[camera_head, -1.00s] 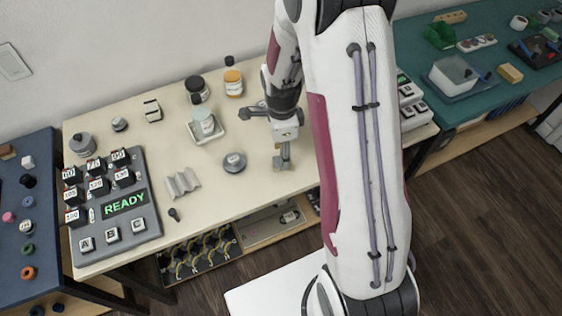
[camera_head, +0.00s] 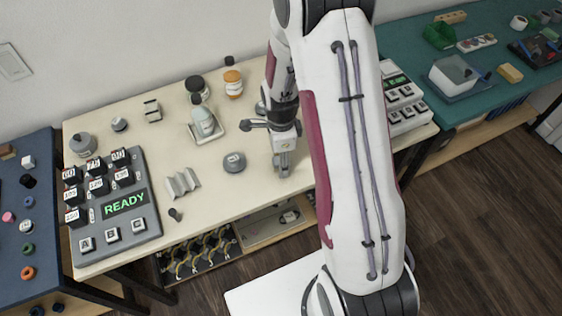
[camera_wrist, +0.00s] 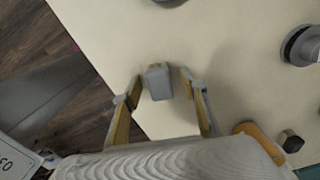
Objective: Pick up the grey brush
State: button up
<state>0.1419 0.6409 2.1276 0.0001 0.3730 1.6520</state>
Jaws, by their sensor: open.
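A small grey block-shaped thing, which looks like the grey brush (camera_wrist: 158,75), stands out from the cream table in the wrist view. Its bristles cannot be made out. My gripper (camera_wrist: 162,92) is open, with one finger on each side of it and a visible gap to both. Whether its tips are down at the height of the brush is hard to tell. In the head view my gripper (camera_head: 283,165) hangs low over the right part of the cream table. The brush is not clearly separable from my gripper there.
A round grey tin (camera_head: 234,162) is left of my gripper. A white bottle (camera_head: 204,122) stands on a small tray behind it. A grey ridged rest (camera_head: 181,183) and a READY keypad (camera_head: 112,210) are farther left. The table's front edge is close.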

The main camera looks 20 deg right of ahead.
jog(key=c, duration=1.2)
jog(key=shift+r, duration=0.1)
jog(key=shift+r, duration=4.95)
